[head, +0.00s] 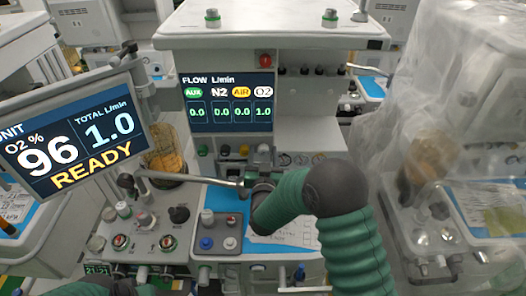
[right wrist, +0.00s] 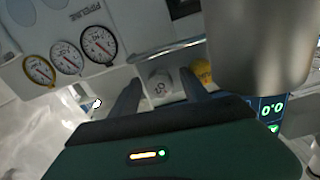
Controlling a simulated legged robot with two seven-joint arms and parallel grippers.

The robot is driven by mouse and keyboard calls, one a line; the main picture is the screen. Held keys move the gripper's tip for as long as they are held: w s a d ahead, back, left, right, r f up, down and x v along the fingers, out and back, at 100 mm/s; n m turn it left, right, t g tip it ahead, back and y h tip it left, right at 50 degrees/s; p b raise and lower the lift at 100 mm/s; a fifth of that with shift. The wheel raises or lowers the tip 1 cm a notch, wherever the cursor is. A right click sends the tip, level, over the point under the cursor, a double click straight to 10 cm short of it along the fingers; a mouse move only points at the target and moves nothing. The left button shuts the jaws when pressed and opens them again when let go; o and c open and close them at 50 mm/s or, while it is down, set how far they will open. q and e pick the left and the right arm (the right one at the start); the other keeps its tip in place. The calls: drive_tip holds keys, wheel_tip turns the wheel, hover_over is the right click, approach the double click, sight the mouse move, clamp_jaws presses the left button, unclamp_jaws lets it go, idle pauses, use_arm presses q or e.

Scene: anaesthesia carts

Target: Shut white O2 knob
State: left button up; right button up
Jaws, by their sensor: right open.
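The white O2 knob (right wrist: 160,86) shows in the right wrist view, its label tilted. My right gripper (head: 262,155) is open in front of the cart's knob row. In the right wrist view, its two dark fingers reach up on either side of the white knob; I cannot tell whether they touch it. In the head view the gripper hides most of that knob. The flow screen (head: 227,101) reads 1.0 under O2 and 0.0 under AUX, N2 and AIR. Only a green and dark part of my left arm shows at the bottom left; its gripper is out of view.
The yellow knob (right wrist: 202,71) is close to the right finger. Several pressure gauges (right wrist: 68,57) and a metal rail (right wrist: 168,48) are nearby. A monitor (head: 75,135) reading READY stands at left. A plastic-covered cart (head: 450,130) stands at right.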

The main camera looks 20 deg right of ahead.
drive_tip(key=shift+w, duration=0.25)
drive_tip(key=shift+s, duration=0.1)
clamp_jaws()
drive_tip(key=m+b, duration=0.2)
drive_tip(key=b, duration=0.1)
drive_tip(key=m+b, duration=0.1)
drive_tip(key=m, duration=0.1)
drive_tip(key=shift+f, duration=0.25)
drive_tip(key=m+b, duration=0.2)
drive_tip(key=b, duration=0.1)
drive_tip(key=shift+m, duration=0.3)
drive_tip(key=shift+r+m+b, duration=0.15)
drive_tip(key=shift+m+b, duration=0.45)
drive_tip(key=shift+m, duration=0.1)
